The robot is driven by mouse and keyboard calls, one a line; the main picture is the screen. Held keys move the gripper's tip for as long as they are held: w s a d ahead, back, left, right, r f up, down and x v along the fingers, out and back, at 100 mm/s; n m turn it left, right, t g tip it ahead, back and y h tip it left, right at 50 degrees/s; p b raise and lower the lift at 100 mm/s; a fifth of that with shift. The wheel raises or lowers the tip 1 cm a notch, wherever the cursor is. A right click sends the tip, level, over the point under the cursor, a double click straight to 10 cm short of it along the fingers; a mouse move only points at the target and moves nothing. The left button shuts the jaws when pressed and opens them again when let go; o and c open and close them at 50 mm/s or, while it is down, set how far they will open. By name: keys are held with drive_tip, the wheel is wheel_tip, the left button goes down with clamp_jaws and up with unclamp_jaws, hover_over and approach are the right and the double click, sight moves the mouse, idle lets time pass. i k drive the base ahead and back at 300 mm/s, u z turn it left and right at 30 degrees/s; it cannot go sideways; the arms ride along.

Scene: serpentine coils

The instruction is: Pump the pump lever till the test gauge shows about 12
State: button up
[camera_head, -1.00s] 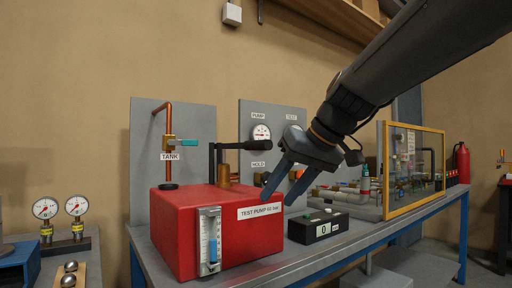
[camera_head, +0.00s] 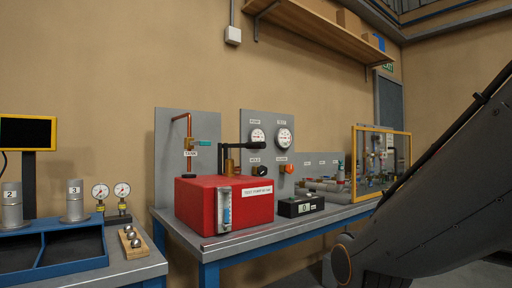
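The red test pump (camera_head: 249,207) stands on the bench, with a sight tube on its front. Its black pump lever (camera_head: 243,145) lies about level above the brass post, its grip pointing right. The test gauge (camera_head: 284,138) is the right one of two dials on the grey panel. Its needle is too small to read. The pump gauge (camera_head: 257,136) is to its left. My arm fills the lower right, and my gripper is out of the picture.
A black box with a display (camera_head: 301,206) sits right of the pump. A yellow-framed clear guard (camera_head: 354,165) stands at the bench's right. At left are a blue tray (camera_head: 45,274), two loose gauges and a wooden block with balls.

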sight(252, 145)
drive_tip(key=z, duration=0.25)
drive_tip(key=i, duration=0.9)
drive_tip(key=u, duration=0.45)
